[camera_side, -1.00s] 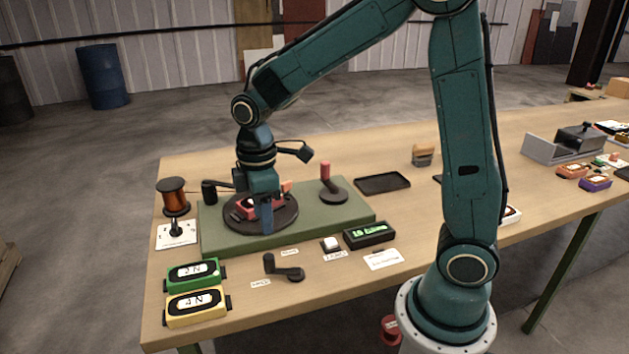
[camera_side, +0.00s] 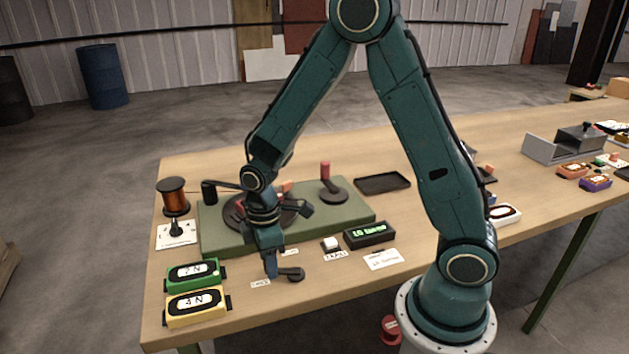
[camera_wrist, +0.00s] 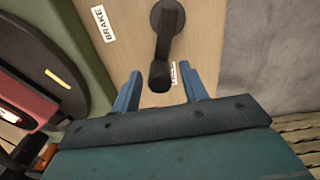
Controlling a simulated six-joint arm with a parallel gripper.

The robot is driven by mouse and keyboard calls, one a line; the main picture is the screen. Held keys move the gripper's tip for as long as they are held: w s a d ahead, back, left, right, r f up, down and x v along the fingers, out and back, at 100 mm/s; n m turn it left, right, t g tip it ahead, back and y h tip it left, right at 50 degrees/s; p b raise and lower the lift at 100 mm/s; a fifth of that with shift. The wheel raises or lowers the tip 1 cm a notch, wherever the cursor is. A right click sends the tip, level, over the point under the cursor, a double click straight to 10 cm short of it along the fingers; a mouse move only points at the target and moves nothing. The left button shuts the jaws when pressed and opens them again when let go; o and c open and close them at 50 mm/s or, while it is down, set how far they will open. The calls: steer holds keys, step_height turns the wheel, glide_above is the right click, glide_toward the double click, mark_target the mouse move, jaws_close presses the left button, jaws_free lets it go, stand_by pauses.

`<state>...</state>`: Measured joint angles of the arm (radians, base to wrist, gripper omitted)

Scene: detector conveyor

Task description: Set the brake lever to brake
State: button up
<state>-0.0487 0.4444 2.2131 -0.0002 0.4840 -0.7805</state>
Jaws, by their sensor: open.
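The brake lever (camera_wrist: 163,45) is black, with a round pivot and an upright knob. In the wrist view its knob points toward my gripper (camera_wrist: 162,88), beside a partly hidden label (camera_wrist: 175,72). The label reading BRAKE (camera_wrist: 102,23) lies to the left of the pivot, away from the knob. My gripper is open, its two blue fingers on either side of the knob end, not closed on it. In the side view my gripper (camera_side: 270,272) is low over the table and hides the knob; the lever's pivot (camera_side: 293,274) shows to its right.
A green platform (camera_side: 225,240) with a dark turntable is just behind my gripper. A green box (camera_side: 193,275) and a yellow box (camera_side: 196,306) stand to the left. A small white button (camera_side: 331,243) and a display box (camera_side: 369,235) are to the right.

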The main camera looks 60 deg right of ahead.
steer(key=shift+f, duration=0.15)
jaws_close()
steer(key=shift+w+d+m, duration=0.1)
steer(key=shift+m, duration=0.2)
steer(key=shift+w+d+m, duration=0.15)
steer(key=shift+d+m, duration=0.4)
steer(key=shift+m, duration=0.55)
steer(key=d+m, duration=0.1)
steer(key=m, duration=0.2)
steer(key=shift+d+m, duration=0.3)
steer(key=shift+d, duration=0.05)
steer(key=d+m, duration=0.1)
steer(key=m, duration=0.1)
steer(key=shift+d+m, duration=0.15)
steer(key=shift+m, duration=0.15)
steer(key=shift+s+d+m, duration=0.2)
steer(key=shift+d+m, duration=0.15)
steer(key=shift+m, duration=0.45)
steer(key=shift+s+d+m, duration=0.2)
steer(key=shift+d+m, duration=0.15)
steer(key=shift+m, duration=0.45)
